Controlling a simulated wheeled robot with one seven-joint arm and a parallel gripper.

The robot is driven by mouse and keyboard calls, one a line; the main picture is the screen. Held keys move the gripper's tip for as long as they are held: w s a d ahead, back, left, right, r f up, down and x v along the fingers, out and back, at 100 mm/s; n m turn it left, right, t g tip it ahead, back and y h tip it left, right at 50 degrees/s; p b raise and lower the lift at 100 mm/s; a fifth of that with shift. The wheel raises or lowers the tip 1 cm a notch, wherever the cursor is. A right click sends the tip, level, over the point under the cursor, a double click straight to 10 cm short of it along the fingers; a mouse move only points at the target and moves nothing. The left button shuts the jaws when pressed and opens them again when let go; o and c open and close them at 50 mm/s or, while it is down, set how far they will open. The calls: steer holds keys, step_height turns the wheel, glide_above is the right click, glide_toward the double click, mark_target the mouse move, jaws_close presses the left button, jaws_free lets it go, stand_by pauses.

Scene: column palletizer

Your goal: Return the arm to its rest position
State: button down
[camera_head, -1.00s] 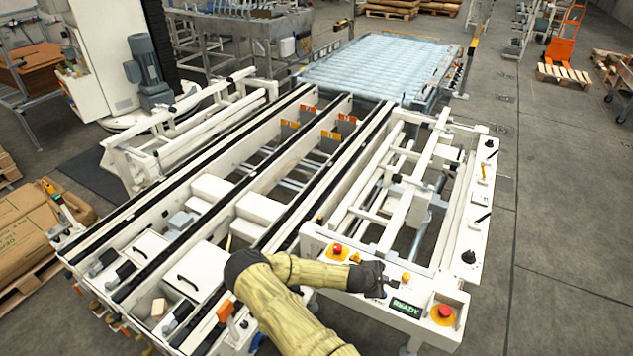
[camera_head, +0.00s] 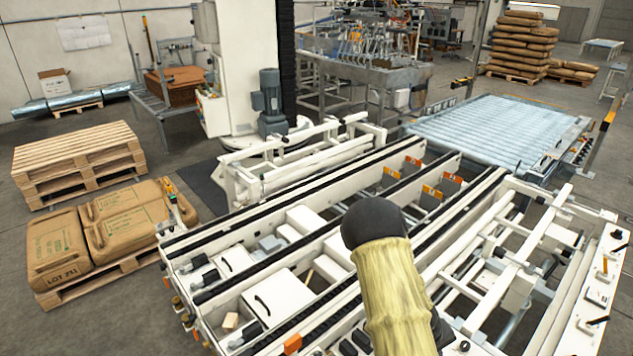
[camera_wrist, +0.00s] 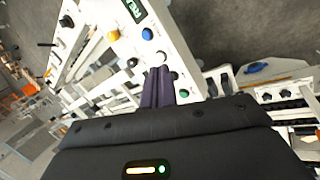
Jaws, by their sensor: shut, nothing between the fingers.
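My arm, in a yellowish sleeve with a black joint, rises from the bottom of the head view over the white conveyor frame (camera_head: 270,296). My gripper is hidden behind the arm there. In the wrist view my gripper (camera_wrist: 158,72) has its two dark fingers together with nothing between them. Past the fingertips is the white control panel (camera_wrist: 172,40), with a green-lit display (camera_wrist: 135,9) and yellow, blue, white, black and green buttons. The fingertips overlap the panel in the picture; I cannot tell the gap between them.
Sacks on a pallet (camera_head: 60,293) and a stack of empty pallets (camera_head: 75,160) stand at the left. A column with a grey motor (camera_head: 270,105) stands behind the conveyor. A roller conveyor (camera_head: 500,128) lies at the back right. Grey floor is open between the pallets and the column.

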steer(key=s+a+r+m+y, duration=0.1)
steer(key=s+a+r, duration=0.2)
steer(key=a+r, duration=0.2)
steer(key=s+a+r+m+t+y, duration=0.1)
steer(key=s+a+r+y, duration=0.1)
steer(key=a+r, duration=0.3)
steer(key=s+a+r+m+y+b, duration=0.1)
steer(key=s+a+r, duration=0.4)
steer(key=r, duration=0.6)
steer(key=shift+a+r+m+t+y, duration=0.3)
steer(key=shift+a+t+y, duration=0.1)
steer(key=shift+a+y, duration=0.1)
steer(key=shift+s, duration=0.1)
